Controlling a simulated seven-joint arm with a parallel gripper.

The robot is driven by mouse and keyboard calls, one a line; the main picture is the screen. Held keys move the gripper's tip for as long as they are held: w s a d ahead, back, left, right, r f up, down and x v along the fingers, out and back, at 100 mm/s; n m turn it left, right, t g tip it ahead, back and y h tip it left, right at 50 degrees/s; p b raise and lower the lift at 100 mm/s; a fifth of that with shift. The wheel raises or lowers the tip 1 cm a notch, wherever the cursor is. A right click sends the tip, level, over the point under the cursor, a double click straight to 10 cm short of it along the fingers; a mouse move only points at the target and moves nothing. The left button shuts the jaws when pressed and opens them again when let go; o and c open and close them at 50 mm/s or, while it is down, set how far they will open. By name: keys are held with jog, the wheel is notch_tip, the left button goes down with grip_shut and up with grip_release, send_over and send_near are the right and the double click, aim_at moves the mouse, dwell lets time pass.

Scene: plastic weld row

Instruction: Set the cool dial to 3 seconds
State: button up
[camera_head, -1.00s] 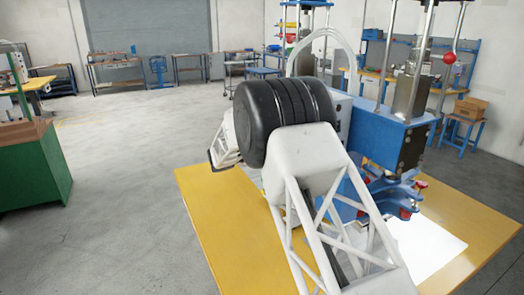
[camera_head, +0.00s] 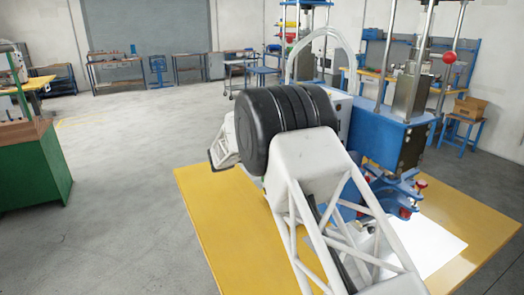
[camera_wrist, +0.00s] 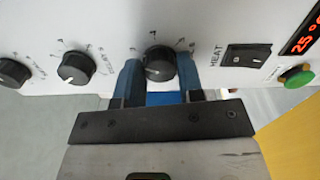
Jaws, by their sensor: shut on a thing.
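In the wrist view, my gripper (camera_wrist: 159,74) has its two blue fingers on either side of the rightmost black dial (camera_wrist: 158,62) of a row, and it is shut on this dial. A pale mark shows on the dial's lower left; its scale and name are too blurred or hidden to read. A middle dial (camera_wrist: 75,67) and a left dial (camera_wrist: 12,72) sit apart from the fingers, with labels too small to read surely. In the head view my own arm hides my gripper and the dials.
Right of the held dial are a HEAT rocker switch (camera_wrist: 246,57), a green button (camera_wrist: 297,76) and a red display (camera_wrist: 302,42). The blue machine (camera_head: 385,135) stands on a yellow table (camera_head: 215,215). A white sheet (camera_head: 430,245) lies at its front right.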

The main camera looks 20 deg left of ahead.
dwell(0.3)
jog(key=o, duration=0.9)
jog(key=shift+v, duration=3.9)
jog(key=shift+r, duration=0.1)
